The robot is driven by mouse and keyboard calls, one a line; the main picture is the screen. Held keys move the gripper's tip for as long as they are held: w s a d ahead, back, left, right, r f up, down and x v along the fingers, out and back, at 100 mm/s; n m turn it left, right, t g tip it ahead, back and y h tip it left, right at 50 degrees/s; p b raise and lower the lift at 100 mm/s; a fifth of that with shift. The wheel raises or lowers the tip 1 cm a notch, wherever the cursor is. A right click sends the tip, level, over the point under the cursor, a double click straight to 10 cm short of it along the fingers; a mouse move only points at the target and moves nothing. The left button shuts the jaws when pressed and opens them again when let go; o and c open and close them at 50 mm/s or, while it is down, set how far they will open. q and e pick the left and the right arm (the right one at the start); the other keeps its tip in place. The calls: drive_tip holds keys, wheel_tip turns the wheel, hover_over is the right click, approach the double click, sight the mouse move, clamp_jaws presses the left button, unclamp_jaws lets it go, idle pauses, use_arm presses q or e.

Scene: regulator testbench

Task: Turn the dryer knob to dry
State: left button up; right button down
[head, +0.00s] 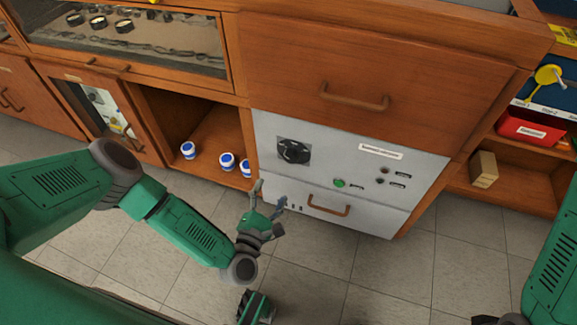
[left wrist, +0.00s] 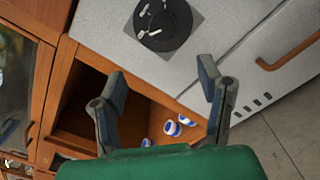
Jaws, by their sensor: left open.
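The dryer knob appears to be the black round dial (head: 293,151) on a dark square plate, on the left part of the white front panel (head: 330,150). It also shows large at the top of the left wrist view (left wrist: 163,22), with light markings on its face; I cannot read its setting. My left gripper (head: 268,195) is open and empty, below and slightly left of the dial in the head view, apart from it. In the left wrist view, its two fingers (left wrist: 160,75) point up toward the dial with a gap between them.
A green button (head: 340,183) and small dark sockets sit right of the dial. Below is a white drawer with a brown handle (head: 328,208). Left is an open wooden compartment with blue-and-white jars (head: 227,161). A wooden drawer (head: 370,75) is above. The tiled floor in front has free room.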

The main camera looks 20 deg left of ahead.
sight(290, 160)
use_arm(q)
drive_tip(key=w+b, duration=0.1)
drive_tip(key=w, duration=0.3)
drive_tip(key=w+d+b, duration=0.1)
drive_tip(key=w, duration=0.3)
drive_tip(key=w+b, duration=0.1)
drive_tip(key=w, duration=0.3)
drive_tip(key=shift+d+b, duration=0.3)
drive_tip(key=shift+d, duration=0.05)
drive_tip(key=shift+w+a, duration=0.25)
drive_tip(key=shift+w, duration=0.2)
drive_tip(key=shift+d+r, duration=0.1)
drive_tip(key=shift+d, duration=0.3)
drive_tip(key=c, duration=1.2)
drive_tip(key=shift+o, duration=0.2)
